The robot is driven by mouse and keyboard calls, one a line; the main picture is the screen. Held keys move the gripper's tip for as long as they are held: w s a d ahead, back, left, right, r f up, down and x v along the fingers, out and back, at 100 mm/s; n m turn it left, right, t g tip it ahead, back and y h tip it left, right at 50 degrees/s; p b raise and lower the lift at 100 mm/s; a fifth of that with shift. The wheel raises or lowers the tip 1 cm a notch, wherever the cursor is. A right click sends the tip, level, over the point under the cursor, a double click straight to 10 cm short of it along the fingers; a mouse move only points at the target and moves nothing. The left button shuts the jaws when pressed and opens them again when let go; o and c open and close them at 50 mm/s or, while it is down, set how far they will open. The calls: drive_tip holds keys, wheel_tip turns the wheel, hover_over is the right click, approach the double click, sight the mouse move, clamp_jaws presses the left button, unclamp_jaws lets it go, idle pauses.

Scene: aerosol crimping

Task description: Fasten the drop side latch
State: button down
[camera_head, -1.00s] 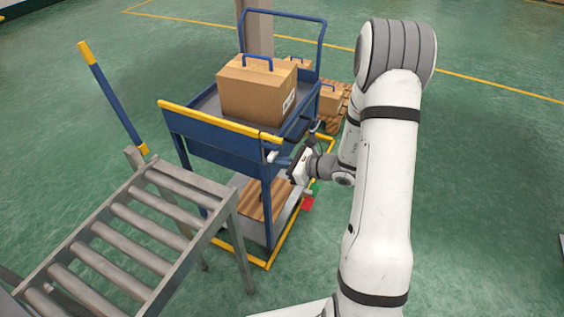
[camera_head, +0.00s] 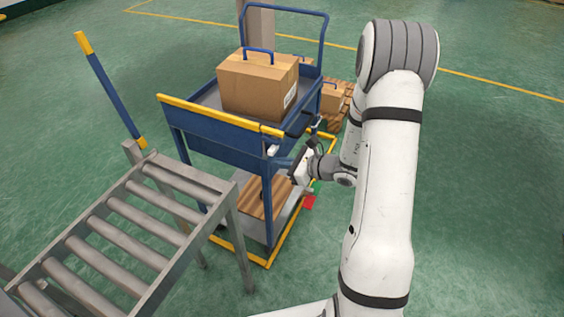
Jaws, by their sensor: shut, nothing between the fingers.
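The blue trolley (camera_head: 215,142) has a drop side panel with a yellow top rail (camera_head: 215,114), which stands upright along the tray's near edge. A small pale latch part (camera_head: 272,150) shows at the right end of that panel, by the corner post. My gripper (camera_head: 281,162) is shut and empty at this corner, just below and right of the latch part. I cannot tell whether the fingers touch it.
A cardboard box (camera_head: 250,86) with a blue handle sits in the trolley tray. A roller conveyor (camera_head: 150,225) stands at the near left, with a blue and yellow post (camera_head: 112,90) beside it. Floor to the right is clear.

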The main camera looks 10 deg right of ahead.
drive_tip(key=f+v, duration=0.1)
drive_tip(key=v, duration=0.8)
drive_tip(key=shift+d, duration=0.5)
drive_tip(key=shift+s+r, duration=0.15)
drive_tip(key=s+a+r+n+g+h+p, duration=0.2)
drive_tip(key=s+a+r+n+g+p, duration=0.3)
drive_tip(key=s+a+r+n+g, duration=0.5)
drive_tip(key=s+d+r+n+t+h+p, duration=0.3)
drive_tip(key=s+r+n+h, duration=0.5)
drive_tip(key=r+n, duration=0.4)
drive_tip(key=d+n, duration=0.1)
drive_tip(key=n, duration=0.1)
drive_tip(key=shift+s+d+n+h, duration=0.25)
drive_tip(key=shift+s+n+h, duration=0.1)
drive_tip(key=shift+n+h, duration=0.05)
